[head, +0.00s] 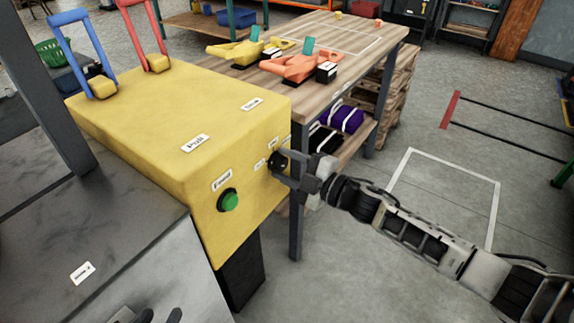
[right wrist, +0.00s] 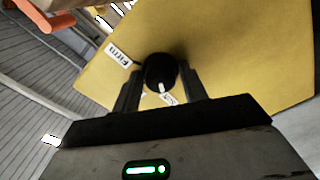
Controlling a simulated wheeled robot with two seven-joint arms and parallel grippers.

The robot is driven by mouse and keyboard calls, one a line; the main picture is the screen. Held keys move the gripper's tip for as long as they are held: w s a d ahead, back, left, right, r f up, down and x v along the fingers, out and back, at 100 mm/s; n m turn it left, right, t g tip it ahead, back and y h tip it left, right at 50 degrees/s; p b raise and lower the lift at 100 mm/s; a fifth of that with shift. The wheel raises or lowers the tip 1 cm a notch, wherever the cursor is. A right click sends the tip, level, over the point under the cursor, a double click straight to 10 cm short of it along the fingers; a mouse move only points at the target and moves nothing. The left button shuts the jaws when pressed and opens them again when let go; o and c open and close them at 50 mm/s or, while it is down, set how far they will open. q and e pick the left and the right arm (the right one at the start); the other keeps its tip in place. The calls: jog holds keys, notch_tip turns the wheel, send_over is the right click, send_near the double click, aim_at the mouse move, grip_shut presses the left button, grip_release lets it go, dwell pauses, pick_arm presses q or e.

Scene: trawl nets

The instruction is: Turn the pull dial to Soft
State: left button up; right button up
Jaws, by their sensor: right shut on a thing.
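The pull dial is a round black knob on the side face of the yellow machine box (head: 165,100). In the right wrist view the dial (right wrist: 160,70) has a white mark pointing down in the picture, toward a small label (right wrist: 168,98) partly hidden and not clearly readable. A label reading Firm (right wrist: 118,55) is at its upper left. My right gripper (head: 283,163) is at the dial, its two fingers (right wrist: 161,85) shut on either side of it. My left gripper (head: 158,316) shows only as dark fingertips, apart, at the bottom edge.
A green button (head: 228,201) is on the box's front face. Blue (head: 76,50) and red (head: 144,35) levers stand on its far edge. A wooden table (head: 345,50) with yellow and orange tools stands behind.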

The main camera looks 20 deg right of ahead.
jog(key=o, duration=0.8)
jog(key=v, duration=1.6)
jog(key=shift+p, duration=0.4)
